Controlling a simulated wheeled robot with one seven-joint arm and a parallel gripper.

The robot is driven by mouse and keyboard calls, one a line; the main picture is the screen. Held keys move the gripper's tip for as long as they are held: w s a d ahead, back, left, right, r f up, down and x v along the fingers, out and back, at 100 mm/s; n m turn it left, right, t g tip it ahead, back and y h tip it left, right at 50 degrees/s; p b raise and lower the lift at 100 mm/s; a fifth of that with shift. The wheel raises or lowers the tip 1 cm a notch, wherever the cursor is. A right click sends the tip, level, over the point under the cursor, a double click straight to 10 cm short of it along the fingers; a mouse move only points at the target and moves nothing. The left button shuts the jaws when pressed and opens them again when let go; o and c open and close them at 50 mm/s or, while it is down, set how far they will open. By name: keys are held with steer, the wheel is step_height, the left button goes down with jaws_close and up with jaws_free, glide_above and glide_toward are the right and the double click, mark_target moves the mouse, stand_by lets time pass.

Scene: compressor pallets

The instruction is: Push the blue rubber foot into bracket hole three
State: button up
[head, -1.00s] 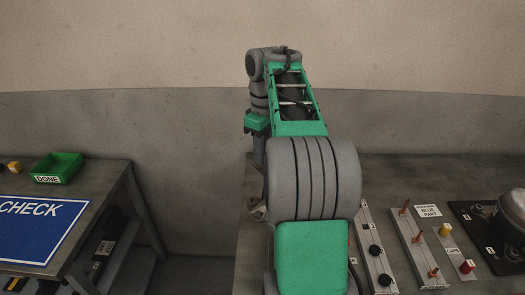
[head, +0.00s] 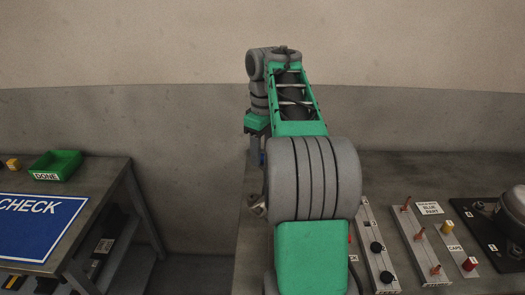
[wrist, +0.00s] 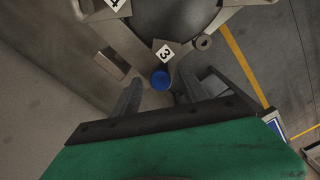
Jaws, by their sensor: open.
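The blue rubber foot (wrist: 161,79) shows in the wrist view as a round blue cap just below the label 3 (wrist: 166,53), at the edge of the metal bracket (wrist: 185,62). I cannot tell whether it is seated in the hole or only over it. My gripper (wrist: 172,84) is open, with its dark fingers on either side of the foot and apart from it. In the head view my arm hides most of the bracket and the gripper.
A dark round body (wrist: 175,15) fills the top of the wrist view, beside label 4 (wrist: 116,3). In the head view, racks with pegs (head: 420,240) and a second dark unit (head: 510,215) stand right. A green DONE bin (head: 55,166) sits on the left table.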

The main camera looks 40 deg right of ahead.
mark_target(263, 157)
step_height(263, 157, up, 8)
steer(key=p, duration=0.7)
steer(key=shift+f, duration=0.1)
